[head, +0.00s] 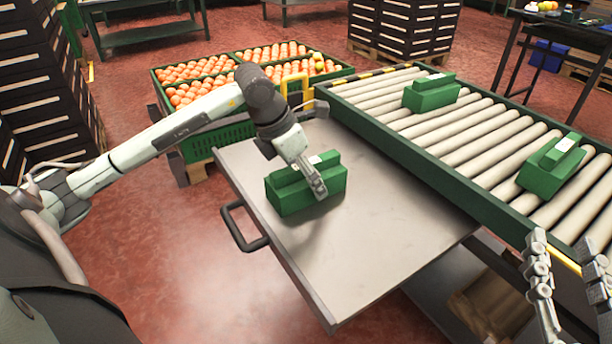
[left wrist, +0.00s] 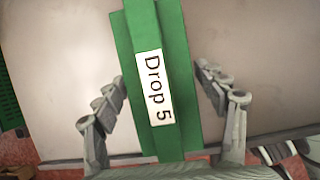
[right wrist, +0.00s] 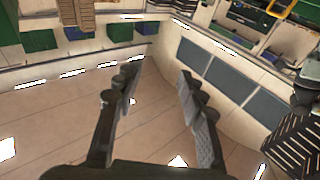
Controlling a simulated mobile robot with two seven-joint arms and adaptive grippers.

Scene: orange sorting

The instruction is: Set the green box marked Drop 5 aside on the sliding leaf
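The green box marked Drop 5 (head: 290,195) sits on the grey sliding leaf (head: 370,230), near its left edge. Its white label reads "Drop 5" in the left wrist view (left wrist: 178,50). My left gripper (head: 318,186) is over the box, partly covering it in the head view. In the left wrist view its fingers (left wrist: 160,85) stand apart on either side of the box's raised top, with gaps visible. My right gripper (head: 570,260) is at the lower right, open and empty in the right wrist view (right wrist: 160,80).
A roller conveyor (head: 470,135) runs along the leaf's right side, carrying two other green boxes (head: 430,95), (head: 550,168). A black handle (head: 240,230) projects from the leaf's left edge. The leaf's middle and front are bare.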

